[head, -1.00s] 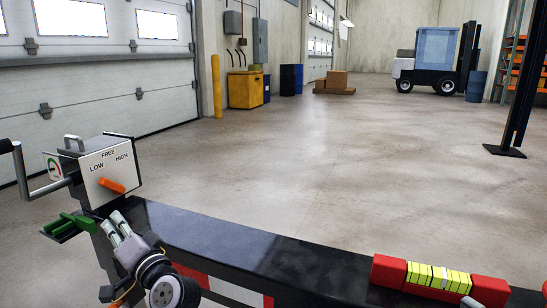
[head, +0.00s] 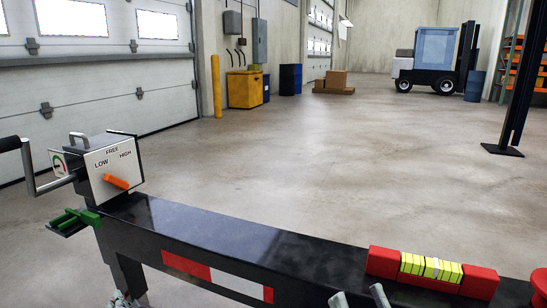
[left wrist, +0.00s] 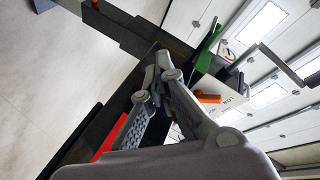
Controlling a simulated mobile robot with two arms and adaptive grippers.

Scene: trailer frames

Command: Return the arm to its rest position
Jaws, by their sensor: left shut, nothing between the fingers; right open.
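My left gripper (head: 122,299) shows only as grey tips at the bottom edge of the head view, low beside the black beam's leg. In the left wrist view my left gripper (left wrist: 160,72) has its fingers together and empty. The selector box (head: 108,172) with its orange lever (head: 116,182) stands above it, apart from the fingers. The lever also shows in the left wrist view (left wrist: 208,98). My right gripper (head: 360,298) shows as two separated grey tips at the bottom edge, open and empty, left of the red and yellow block.
The black beam (head: 200,226) runs across the front and carries the red block with yellow segments (head: 482,281). A green bracket (head: 72,221) and a crank handle (head: 26,160) sit at the left.

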